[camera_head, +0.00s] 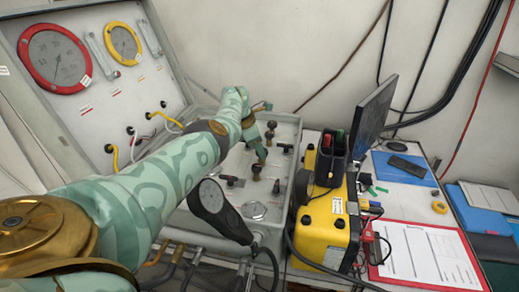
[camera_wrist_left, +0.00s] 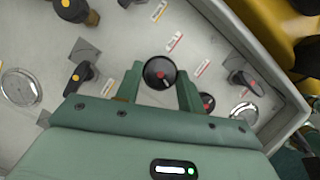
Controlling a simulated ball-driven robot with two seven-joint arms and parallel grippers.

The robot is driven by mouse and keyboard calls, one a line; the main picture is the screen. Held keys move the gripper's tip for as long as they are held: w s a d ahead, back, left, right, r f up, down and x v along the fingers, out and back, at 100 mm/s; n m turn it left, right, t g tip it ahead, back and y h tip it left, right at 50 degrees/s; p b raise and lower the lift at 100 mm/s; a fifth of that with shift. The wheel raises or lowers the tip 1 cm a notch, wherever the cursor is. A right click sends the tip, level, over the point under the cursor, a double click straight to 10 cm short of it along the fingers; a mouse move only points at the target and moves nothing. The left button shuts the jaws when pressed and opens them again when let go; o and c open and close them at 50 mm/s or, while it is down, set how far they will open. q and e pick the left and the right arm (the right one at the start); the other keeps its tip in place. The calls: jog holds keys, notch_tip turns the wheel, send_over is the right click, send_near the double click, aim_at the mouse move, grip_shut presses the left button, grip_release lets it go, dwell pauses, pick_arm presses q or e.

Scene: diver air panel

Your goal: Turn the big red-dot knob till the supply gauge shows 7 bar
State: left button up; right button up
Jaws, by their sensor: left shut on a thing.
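The big red-dot knob (camera_wrist_left: 158,73) is round and black with a red dot at its centre. In the left wrist view it sits between the two green fingers of my left gripper (camera_wrist_left: 160,82), which is shut on it. In the head view my left gripper (camera_head: 260,153) reaches down to the panel top (camera_head: 287,132), and I cannot clearly make out the knob there. A large red-rimmed gauge (camera_head: 55,58) and a smaller yellow-rimmed gauge (camera_head: 123,43) are on the upright panel. Their labels and readings are too small to read. My right gripper is out of view.
Another red-dot knob (camera_wrist_left: 206,102) sits close beside the right finger. An orange-dot black handle (camera_wrist_left: 80,76) is to the left. A yellow case (camera_head: 326,222) stands to the right, with a monitor (camera_head: 374,115) behind.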

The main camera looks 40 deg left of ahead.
pick_arm(q)
jog(key=o, duration=1)
jog(key=shift+c, duration=0.2)
jog(key=shift+r, duration=0.1)
jog(key=p+v, duration=0.7)
jog(key=v, duration=0.9)
jog(key=shift+a, duration=0.15)
